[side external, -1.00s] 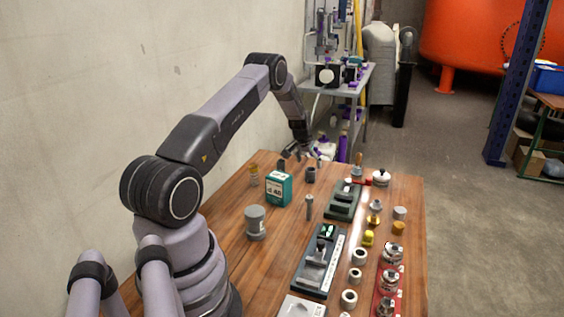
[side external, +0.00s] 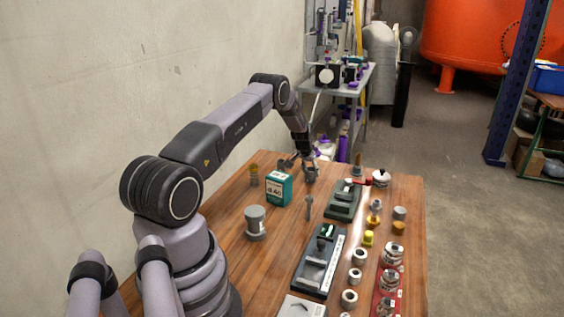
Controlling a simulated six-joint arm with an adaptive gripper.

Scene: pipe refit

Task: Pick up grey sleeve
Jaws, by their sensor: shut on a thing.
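The grey sleeve (side external: 311,177) is a small dark grey cylinder near the far left end of the wooden table. My gripper (side external: 311,170) is at it from above, with its fingers shut on it. The fingers hide much of the sleeve. It looks upright and at table level; I cannot tell whether it touches the table.
A green-and-white box (side external: 279,188) and a grey container (side external: 256,222) stand nearer on the wooden table (side external: 282,240). A thin metal post (side external: 308,208) stands nearby. Dark green fixtures (side external: 344,200), pale rings (side external: 359,257) and brass fittings (side external: 374,220) fill the right side.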

